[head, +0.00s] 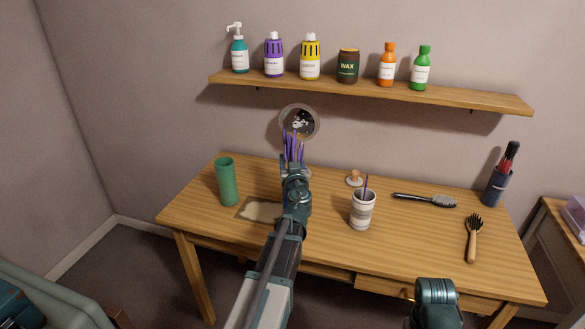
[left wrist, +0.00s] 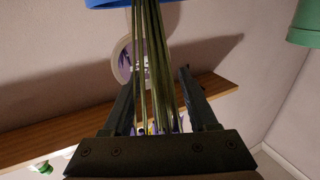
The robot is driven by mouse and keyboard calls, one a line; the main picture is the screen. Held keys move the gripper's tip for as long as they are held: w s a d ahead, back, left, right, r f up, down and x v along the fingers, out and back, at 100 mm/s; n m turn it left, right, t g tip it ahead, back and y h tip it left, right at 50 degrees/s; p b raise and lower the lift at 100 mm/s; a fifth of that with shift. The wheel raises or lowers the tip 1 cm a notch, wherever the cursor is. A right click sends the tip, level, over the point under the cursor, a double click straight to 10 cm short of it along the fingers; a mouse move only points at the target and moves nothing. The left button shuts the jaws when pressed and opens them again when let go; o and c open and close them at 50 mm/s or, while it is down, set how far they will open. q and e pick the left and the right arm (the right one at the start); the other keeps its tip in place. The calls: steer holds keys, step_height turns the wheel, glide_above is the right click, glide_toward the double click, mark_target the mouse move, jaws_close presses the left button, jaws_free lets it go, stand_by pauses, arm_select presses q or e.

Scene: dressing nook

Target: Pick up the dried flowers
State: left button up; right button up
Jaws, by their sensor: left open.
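The dried flowers (head: 293,146) stand up with purple tips just beyond my left gripper in the head view. In the left wrist view, which looks upside down, their long green stems (left wrist: 152,50) run between the two fingers of my left gripper (left wrist: 158,73). The fingers are apart, one on each side of the stems; whether either touches them I cannot tell. The stems meet a blue rim (left wrist: 115,3) at the top edge of that view; what holds them is hidden behind my gripper in the head view.
A green vase (head: 227,182) stands left on the wooden table (head: 310,255). A striped cup (head: 362,210), hairbrush (head: 425,200), wooden brush (head: 473,238) and dark holder (head: 497,187) are to the right. A shelf (head: 440,97) with several bottles and a round mirror (head: 299,122) are behind.

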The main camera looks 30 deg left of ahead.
arm_select(q)
steer(key=shift+d, duration=0.1)
jaws_close()
steer(key=shift+r, duration=0.1)
